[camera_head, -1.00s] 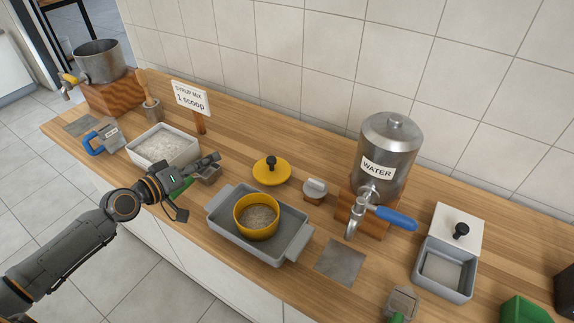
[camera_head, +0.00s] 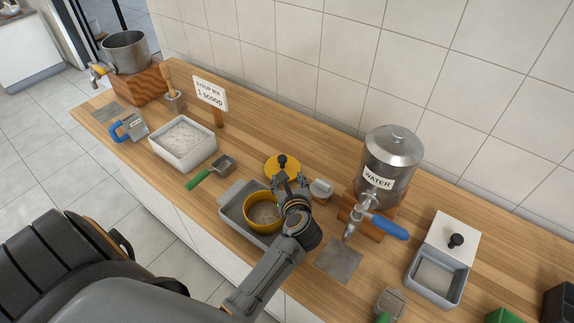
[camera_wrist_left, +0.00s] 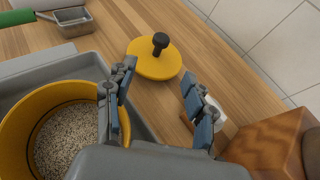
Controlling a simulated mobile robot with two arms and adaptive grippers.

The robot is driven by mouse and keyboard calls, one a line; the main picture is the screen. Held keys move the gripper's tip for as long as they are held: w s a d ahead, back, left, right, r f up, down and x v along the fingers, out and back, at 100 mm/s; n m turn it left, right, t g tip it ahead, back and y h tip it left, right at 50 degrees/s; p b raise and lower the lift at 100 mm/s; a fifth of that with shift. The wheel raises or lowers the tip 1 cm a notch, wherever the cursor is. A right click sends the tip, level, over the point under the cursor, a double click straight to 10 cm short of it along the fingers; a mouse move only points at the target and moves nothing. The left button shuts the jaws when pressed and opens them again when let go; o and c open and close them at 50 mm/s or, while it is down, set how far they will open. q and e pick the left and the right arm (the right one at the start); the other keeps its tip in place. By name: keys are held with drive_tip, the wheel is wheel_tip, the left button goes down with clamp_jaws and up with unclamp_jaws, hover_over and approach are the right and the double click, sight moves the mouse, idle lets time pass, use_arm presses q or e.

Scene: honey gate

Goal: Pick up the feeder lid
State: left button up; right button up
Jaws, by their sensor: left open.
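The feeder lid (camera_head: 277,167) is a yellow disc with a black knob, lying flat on the wooden counter behind the grey tray. It also shows in the left wrist view (camera_wrist_left: 153,62), with its knob upright. My left gripper (camera_head: 288,180) is open and empty, just in front of the lid and over the tray's back right side; in the left wrist view its two fingers (camera_wrist_left: 158,92) are spread apart, with the lid beyond them. The yellow feeder pot (camera_head: 249,217) with grainy contents stands in the grey tray (camera_head: 231,204), partly hidden by my arm. My right gripper is not in view.
A small metal-and-white object (camera_head: 321,189) stands right of the lid, near the water dispenser (camera_head: 391,152) on its wooden block. A green-handled scoop (camera_head: 222,167) lies left of the tray. The white bin (camera_head: 183,143) and sign (camera_head: 210,93) are further left.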

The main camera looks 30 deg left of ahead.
sight(283, 163)
use_arm(q)
drive_tip(key=p+x, duration=0.1)
drive_tip(key=x, duration=1)
drive_tip(key=shift+w, duration=0.1)
clamp_jaws()
